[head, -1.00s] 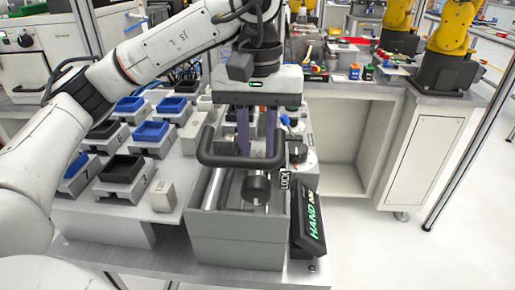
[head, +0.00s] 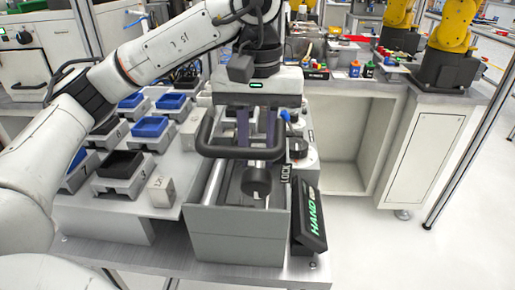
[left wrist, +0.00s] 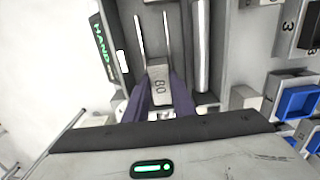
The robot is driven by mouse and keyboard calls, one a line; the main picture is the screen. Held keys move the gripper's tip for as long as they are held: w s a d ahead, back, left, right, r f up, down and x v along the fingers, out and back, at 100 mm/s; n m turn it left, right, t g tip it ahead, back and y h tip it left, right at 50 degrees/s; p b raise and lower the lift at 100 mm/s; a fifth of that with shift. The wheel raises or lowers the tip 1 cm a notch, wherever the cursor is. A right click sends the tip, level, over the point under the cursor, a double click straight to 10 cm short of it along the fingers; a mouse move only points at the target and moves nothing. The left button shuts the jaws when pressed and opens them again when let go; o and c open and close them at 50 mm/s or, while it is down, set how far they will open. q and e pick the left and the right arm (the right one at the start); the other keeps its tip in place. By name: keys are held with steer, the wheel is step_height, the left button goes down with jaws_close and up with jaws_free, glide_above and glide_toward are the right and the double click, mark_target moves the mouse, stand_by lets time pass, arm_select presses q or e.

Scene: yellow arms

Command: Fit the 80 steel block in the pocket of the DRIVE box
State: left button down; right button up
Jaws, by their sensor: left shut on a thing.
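My left gripper (head: 257,140) points down over a grey open-topped box (head: 236,249) on the bench. In the left wrist view its purple fingers (left wrist: 160,98) are shut on the pale steel block (left wrist: 159,78) marked 80, inside the outline of the box. I cannot tell whether the block touches the box floor. The sign beside the box (head: 312,215) reads HAND in green; I see no readable DRIVE label. My right gripper is not in view.
A black round knob (head: 257,182) is in the box, near a LOCK label. A small pale block (head: 160,191) stands left of the box. Numbered grey holders with blue and black trays (head: 150,127) fill the bench's left side. Dials (head: 299,147) stand behind the box.

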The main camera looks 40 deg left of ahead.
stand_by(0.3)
arm_select(q)
steer(key=c, duration=1.4)
jaws_free()
